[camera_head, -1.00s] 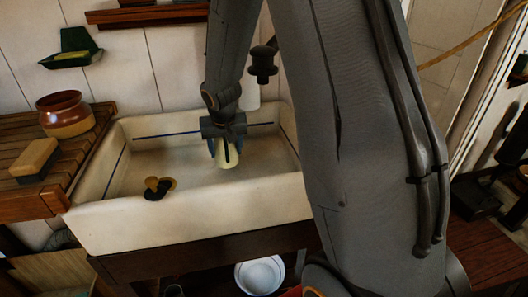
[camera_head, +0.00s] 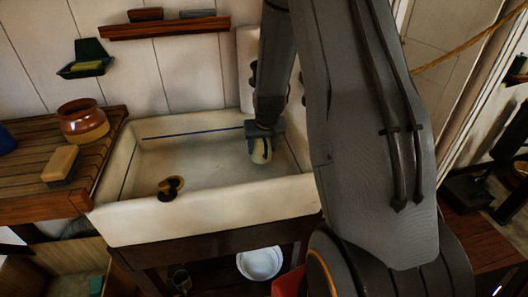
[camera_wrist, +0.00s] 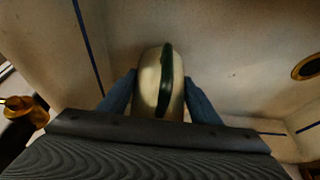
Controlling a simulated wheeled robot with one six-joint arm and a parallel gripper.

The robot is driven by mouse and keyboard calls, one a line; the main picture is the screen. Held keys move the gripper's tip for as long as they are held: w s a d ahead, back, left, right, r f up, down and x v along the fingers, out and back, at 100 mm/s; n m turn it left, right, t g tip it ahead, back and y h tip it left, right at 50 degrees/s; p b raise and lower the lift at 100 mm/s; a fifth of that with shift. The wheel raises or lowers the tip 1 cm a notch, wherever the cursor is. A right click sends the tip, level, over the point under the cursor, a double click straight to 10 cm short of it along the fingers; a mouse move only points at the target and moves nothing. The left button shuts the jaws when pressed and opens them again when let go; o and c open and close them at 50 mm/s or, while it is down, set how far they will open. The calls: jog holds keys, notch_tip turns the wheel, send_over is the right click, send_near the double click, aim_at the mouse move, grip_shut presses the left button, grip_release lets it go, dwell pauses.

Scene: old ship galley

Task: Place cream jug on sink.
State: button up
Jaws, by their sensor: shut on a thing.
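The cream jug (camera_head: 261,152) is pale with a dark green handle. It also shows in the wrist view (camera_wrist: 150,88), between the blue fingers of my gripper (camera_wrist: 160,95). My gripper (camera_head: 262,146) is shut on the jug and points down inside the white sink (camera_head: 210,219), toward its right side. The jug is at or just above the sink floor; I cannot tell whether it touches. The sink is a wide basin with a blue line around its inner wall.
A black and brass plug (camera_head: 170,187) lies in the sink at front left. The wooden drainboard (camera_head: 35,178) on the left holds a brown pot (camera_head: 83,122) and a yellow-topped block (camera_head: 61,164). A white bowl (camera_head: 260,264) sits below the sink. A small shelf (camera_head: 165,27) is on the wall.

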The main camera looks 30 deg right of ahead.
aim_at(263, 154)
jog(key=shift+d+r, duration=0.1)
jog(key=shift+d, duration=0.1)
jog(key=shift+d+f, duration=0.1)
jog(key=shift+f, duration=0.2)
notch_tip(263, 154, down, 3)
jog(key=b, duration=0.3)
jog(key=shift+f+b, duration=0.15)
jog(key=shift+b, duration=0.2)
jog(key=o, duration=1.4)
